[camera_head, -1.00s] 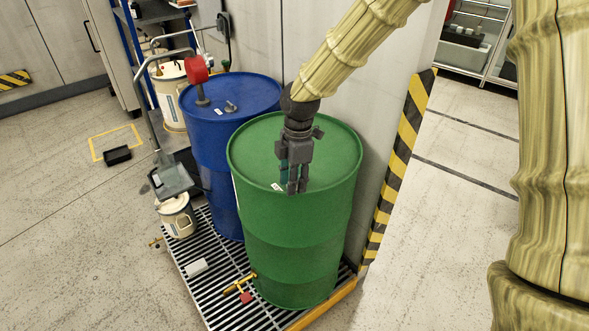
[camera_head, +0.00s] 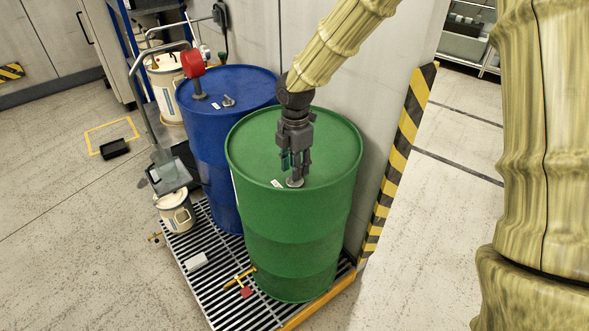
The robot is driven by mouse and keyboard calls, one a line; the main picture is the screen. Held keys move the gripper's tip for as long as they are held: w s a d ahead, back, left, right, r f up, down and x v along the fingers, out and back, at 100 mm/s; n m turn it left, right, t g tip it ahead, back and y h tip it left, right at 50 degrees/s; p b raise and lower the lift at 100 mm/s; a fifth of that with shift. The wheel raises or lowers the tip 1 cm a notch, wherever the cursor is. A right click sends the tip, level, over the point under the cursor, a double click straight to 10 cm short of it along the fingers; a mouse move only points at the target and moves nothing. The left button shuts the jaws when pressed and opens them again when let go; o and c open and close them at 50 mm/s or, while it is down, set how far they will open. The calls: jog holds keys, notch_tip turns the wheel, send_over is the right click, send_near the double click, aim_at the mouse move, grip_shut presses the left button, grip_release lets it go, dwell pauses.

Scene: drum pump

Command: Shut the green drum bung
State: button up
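The green drum (camera_head: 294,235) stands upright at the front of the grated pallet. Its bung (camera_head: 295,183) is a small round metal fitting on the lid near the front rim, beside a white label (camera_head: 277,184). My gripper (camera_head: 299,176) points down over the lid, with its fingertips right at or just above the bung. Whether they touch the bung is too small to tell. The two dark fingers look close together with a narrow gap, and nothing is clearly held between them. A teal part shows at the gripper's left side.
A blue drum (camera_head: 207,160) with a red-topped pump (camera_head: 194,66) stands behind left. The wall and a yellow-black striped post (camera_head: 397,160) are close on the right. The grated pallet (camera_head: 215,285) carries a yellow tap (camera_head: 240,278).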

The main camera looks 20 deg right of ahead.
jog(key=shift+f, duration=1.2)
grip_shut()
